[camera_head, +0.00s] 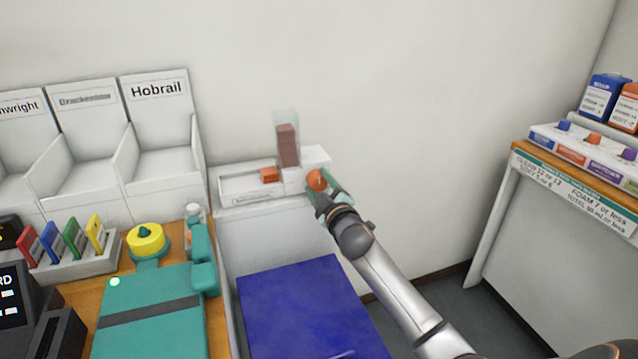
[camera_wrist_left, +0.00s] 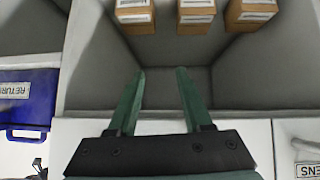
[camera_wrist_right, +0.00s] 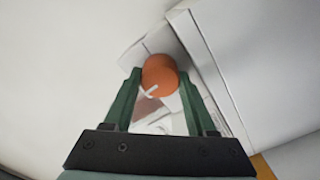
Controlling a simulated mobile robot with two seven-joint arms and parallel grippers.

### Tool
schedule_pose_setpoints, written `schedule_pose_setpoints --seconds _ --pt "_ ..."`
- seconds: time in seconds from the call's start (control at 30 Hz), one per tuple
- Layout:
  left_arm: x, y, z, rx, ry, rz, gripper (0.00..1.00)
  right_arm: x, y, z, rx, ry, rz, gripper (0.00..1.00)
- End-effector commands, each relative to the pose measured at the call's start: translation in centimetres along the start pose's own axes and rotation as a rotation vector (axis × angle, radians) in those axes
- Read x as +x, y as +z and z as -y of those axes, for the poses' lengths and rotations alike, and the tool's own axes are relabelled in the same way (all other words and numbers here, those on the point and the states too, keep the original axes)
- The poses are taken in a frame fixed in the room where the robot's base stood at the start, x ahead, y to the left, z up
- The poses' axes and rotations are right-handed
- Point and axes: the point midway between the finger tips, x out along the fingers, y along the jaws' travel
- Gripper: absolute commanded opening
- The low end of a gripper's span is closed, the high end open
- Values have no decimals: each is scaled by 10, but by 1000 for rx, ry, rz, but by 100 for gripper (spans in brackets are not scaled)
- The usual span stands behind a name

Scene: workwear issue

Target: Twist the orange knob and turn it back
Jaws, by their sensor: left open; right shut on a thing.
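The orange knob (camera_head: 316,180) is on the right side of a white dispenser (camera_head: 258,190) against the wall. My right gripper (camera_head: 326,194) reaches it from the front right and is shut on it. In the right wrist view the knob (camera_wrist_right: 160,76) sits between the green fingertips, with a small white mark on its face. The dispenser has a clear upright tube with a brown stack (camera_head: 288,146) and a tray with an orange block (camera_head: 270,174). My left gripper (camera_wrist_left: 160,85) shows only in its wrist view, open and empty in front of a grey compartment.
Small brown labelled boxes (camera_wrist_left: 195,15) stand in that compartment, with a blue bin (camera_wrist_left: 28,100) to its left. Below the dispenser is a blue surface (camera_head: 305,310). White name-labelled bins (camera_head: 160,130) and a teal box (camera_head: 150,315) are at left; a shelf unit (camera_head: 570,200) is at right.

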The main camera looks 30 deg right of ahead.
Motion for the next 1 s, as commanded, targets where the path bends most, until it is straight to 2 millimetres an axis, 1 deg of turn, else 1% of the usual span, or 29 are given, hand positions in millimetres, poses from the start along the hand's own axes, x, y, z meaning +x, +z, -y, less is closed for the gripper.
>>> schedule_pose_setpoints --seconds 0.1,0.3,0.77,0.8,1.0 --pt "-2 1 1 -1 -2 4 50 0 0 -2 49 2 1 1" --pt "-2 5 1 -1 -3 11 50 0 0 -2 94 2 0 1" --pt "-2 6 0 -2 -1 12 50 0 -1 -2 107 2 -1 1" --pt "-2 6 0 -2 -1 12 50 0 -1 -2 107 2 -1 59" --pt "-3 5 -1 -2 0 9 50 0 0 -1 105 1 -1 81"
